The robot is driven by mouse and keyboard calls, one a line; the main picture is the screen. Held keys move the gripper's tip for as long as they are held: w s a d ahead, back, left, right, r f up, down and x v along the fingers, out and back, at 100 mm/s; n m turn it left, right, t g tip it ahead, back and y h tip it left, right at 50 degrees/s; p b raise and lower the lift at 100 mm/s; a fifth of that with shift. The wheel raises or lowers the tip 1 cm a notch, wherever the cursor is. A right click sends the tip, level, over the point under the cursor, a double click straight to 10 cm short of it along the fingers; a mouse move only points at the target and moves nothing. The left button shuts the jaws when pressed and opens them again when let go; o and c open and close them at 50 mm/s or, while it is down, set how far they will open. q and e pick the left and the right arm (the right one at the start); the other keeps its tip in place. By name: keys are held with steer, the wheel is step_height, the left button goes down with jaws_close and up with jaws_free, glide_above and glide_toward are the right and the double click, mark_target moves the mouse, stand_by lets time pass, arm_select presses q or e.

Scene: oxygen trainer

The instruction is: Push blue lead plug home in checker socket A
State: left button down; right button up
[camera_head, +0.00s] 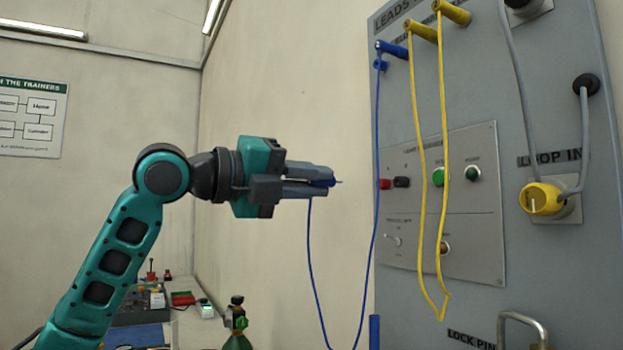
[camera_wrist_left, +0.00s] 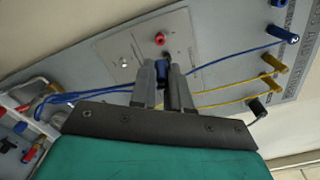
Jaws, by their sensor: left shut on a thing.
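My left gripper (camera_head: 322,184) comes in from the left and is shut on the blue lead plug (camera_head: 327,182). The plug's thin pin points right, towards the panel, with a gap in between. In the left wrist view the plug (camera_wrist_left: 162,69) shows between the two fingers of the left gripper (camera_wrist_left: 163,75). A blue cord hangs from it in a loop. The checker plate (camera_head: 455,235) carries a red fitting (camera_head: 384,184) and a black one (camera_head: 401,182) at its left. Their lettering is too small to read, so I cannot tell which is socket A. My right gripper is out of view.
Yellow leads (camera_head: 441,150) hang in front of the checker plate. Another blue plug (camera_head: 392,50) sits at the panel's top left, with the blue cord hanging down from it. A yellow plug (camera_head: 541,199) is at LOOP IN. A metal handle (camera_head: 522,319) stands out below.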

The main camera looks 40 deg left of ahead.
mark_target(333, 182)
arm_select(q)
steer(key=shift+p+x, duration=1.05)
steer(key=shift+x, duration=0.35)
steer(key=shift+p+x, duration=0.65)
steer(key=shift+x, duration=0.4)
steer(key=shift+w+d, duration=0.2)
steer(key=shift+w, duration=0.3)
steer(key=shift+x, duration=1.25)
steer(key=c, duration=1)
jaws_free()
steer(key=b+v, duration=0.4)
steer(key=v, duration=0.7)
steer(key=shift+s+a+f, duration=0.1)
steer(key=shift+s+f, duration=0.05)
steer(key=shift+s, duration=0.15)
steer(key=shift+s+a+r, duration=0.2)
steer(key=shift+s, duration=0.4)
